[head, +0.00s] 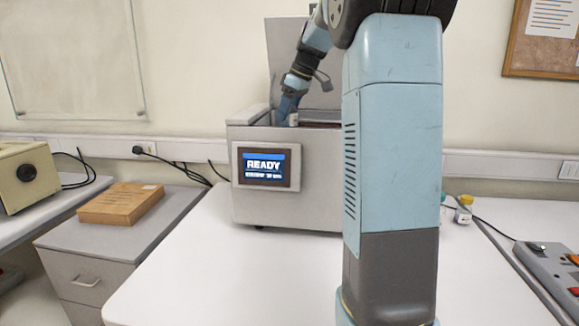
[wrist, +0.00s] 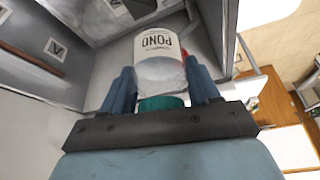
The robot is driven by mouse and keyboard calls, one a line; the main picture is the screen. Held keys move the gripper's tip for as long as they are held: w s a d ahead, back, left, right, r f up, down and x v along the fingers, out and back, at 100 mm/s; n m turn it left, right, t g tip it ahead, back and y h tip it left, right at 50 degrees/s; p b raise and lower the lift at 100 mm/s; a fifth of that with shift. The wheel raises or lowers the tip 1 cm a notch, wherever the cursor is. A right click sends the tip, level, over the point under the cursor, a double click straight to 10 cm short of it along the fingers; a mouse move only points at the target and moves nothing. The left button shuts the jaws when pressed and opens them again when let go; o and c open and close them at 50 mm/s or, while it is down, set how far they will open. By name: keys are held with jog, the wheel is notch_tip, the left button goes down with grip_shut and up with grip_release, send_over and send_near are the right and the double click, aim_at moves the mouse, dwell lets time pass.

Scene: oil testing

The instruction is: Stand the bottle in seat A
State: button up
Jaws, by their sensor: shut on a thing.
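The bottle (wrist: 158,68) has a white printed label, a clear lower band and a teal cap. In the wrist view it sits between the two blue fingers of my gripper (wrist: 160,78), which is shut on it near the cap end. In the head view my gripper (head: 290,106) reaches down into the open top of the grey tester (head: 310,205), and only a pale bit of the bottle (head: 293,119) shows. In the wrist view a square plate marked A (wrist: 55,48) is on the tester's inside at left. Whether the bottle touches a seat is hidden.
The tester's lid (head: 285,60) stands open behind my arm. Its screen (head: 265,167) reads READY. The white table (head: 230,280) is clear in front.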

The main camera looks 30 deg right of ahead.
jog(key=shift+s+d+f, duration=0.1)
jog(key=shift+d+f, duration=0.05)
jog(key=shift+f, duration=3.65)
jog(key=shift+s+d+f, duration=0.1)
jog(key=shift+d+f, duration=0.05)
jog(key=shift+f, duration=3.65)
jog(key=shift+f, duration=0.6)
jog(key=o, duration=1.2)
jog(key=shift+o, duration=0.2)
jog(key=shift+r, duration=0.1)
jog(key=shift+w+r, duration=0.1)
jog(key=shift+r, duration=0.2)
jog(key=v, duration=1.2)
jog(key=shift+s+r, duration=0.2)
jog(key=shift+r, duration=0.05)
